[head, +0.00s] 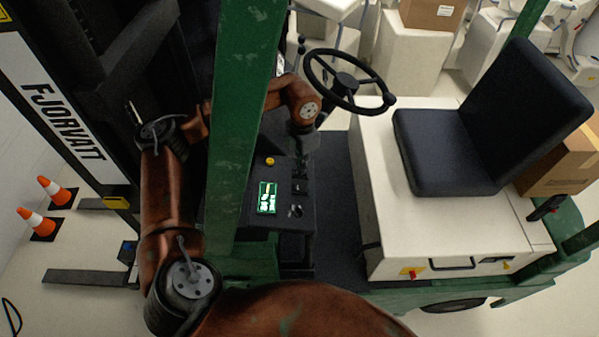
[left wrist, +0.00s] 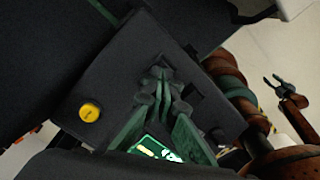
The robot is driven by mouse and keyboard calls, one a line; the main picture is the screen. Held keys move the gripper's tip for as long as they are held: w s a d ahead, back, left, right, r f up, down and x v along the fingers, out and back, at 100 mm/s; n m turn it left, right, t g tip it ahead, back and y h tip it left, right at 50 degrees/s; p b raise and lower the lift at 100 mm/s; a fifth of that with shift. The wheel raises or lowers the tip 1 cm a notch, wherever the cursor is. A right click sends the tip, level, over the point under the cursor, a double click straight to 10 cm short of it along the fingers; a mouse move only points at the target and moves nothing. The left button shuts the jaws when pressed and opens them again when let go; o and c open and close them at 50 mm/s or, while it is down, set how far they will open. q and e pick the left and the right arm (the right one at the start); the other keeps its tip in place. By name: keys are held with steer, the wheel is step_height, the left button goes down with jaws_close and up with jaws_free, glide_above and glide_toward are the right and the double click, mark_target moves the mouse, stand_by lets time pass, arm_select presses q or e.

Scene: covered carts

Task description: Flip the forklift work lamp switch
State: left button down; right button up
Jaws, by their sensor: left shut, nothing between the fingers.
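A dark control panel (head: 250,215) stands beside the seat, with a yellow button (head: 270,161), a lit green display (head: 267,197) and small dark switches (head: 299,187). I cannot tell which one is the work lamp switch. My left gripper (head: 303,158) points down over the panel's far right part, small and dark. In the left wrist view its green-lined fingers (left wrist: 162,75) are shut and empty above the panel. The yellow button (left wrist: 90,112) lies to their left. The display (left wrist: 158,149) is partly hidden behind them. My right gripper (left wrist: 271,78) shows small at the right, fingers apart.
A green pillar (head: 236,120) stands in front of part of my left arm. A steering wheel (head: 345,82) is right beside my left wrist. A dark seat (head: 455,130) is at the right. Orange cones (head: 50,190) stand on the floor at the left.

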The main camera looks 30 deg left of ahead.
arm_select(q)
steer(key=shift+f, duration=0.2)
steer(key=shift+r+p, duration=0.85)
steer(key=shift+r, duration=1.05)
steer(key=shift+r+p, duration=0.8)
steer(key=shift+r, duration=0.85)
